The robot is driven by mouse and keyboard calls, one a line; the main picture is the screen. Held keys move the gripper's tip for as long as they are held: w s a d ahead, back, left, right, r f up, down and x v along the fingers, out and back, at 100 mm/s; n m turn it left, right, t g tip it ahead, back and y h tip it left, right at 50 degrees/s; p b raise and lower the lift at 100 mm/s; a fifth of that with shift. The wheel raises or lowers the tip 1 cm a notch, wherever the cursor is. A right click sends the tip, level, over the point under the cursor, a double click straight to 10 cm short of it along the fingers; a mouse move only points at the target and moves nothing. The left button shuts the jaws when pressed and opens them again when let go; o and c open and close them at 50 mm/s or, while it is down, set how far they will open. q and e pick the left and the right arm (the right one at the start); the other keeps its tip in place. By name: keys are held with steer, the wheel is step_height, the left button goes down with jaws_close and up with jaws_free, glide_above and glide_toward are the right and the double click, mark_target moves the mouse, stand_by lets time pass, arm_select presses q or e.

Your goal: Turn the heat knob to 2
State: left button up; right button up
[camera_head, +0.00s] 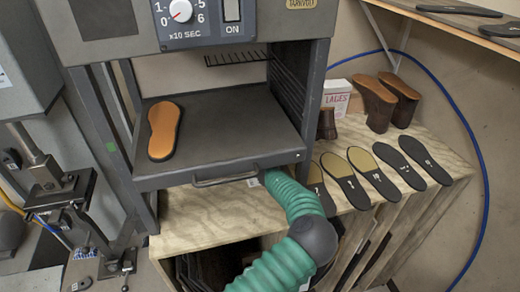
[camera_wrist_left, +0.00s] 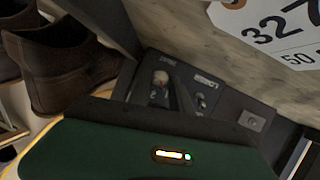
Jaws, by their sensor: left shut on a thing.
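My left gripper's green housing (camera_wrist_left: 150,150) fills the lower part of that view. It is shut on what looks like this knob, but the fingertips are hard to make out. In the head view a green-sleeved arm of mine reaches up below the tray, its gripper hidden. My right gripper is not in view.
A press tray (camera_head: 235,115) carries an orange sole (camera_head: 163,128). A numbered tag (camera_wrist_left: 275,32) and a brown shoe (camera_wrist_left: 65,65) show in the wrist view.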

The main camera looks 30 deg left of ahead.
arm_select(q)
steer(key=shift+s+a+r, duration=0.1)
steer(key=shift+a, duration=0.2)
jaws_close()
steer(key=shift+d, duration=0.15)
steer(key=m+b, duration=0.1)
steer(key=b, duration=0.1)
steer(key=m+g+y+b, duration=0.1)
steer(key=b, duration=0.2)
steer(key=shift+w+d+f+b, duration=0.3)
steer(key=shift+f, duration=0.1)
steer(key=shift+a+r+m+g, duration=0.1)
steer(key=shift+r+m+g, duration=0.05)
steer(key=shift+m+g, duration=0.15)
steer(key=shift+r, duration=0.15)
steer(key=o, duration=0.6)
jaws_free()
steer(key=o, duration=0.4)
steer(key=shift+w, duration=0.1)
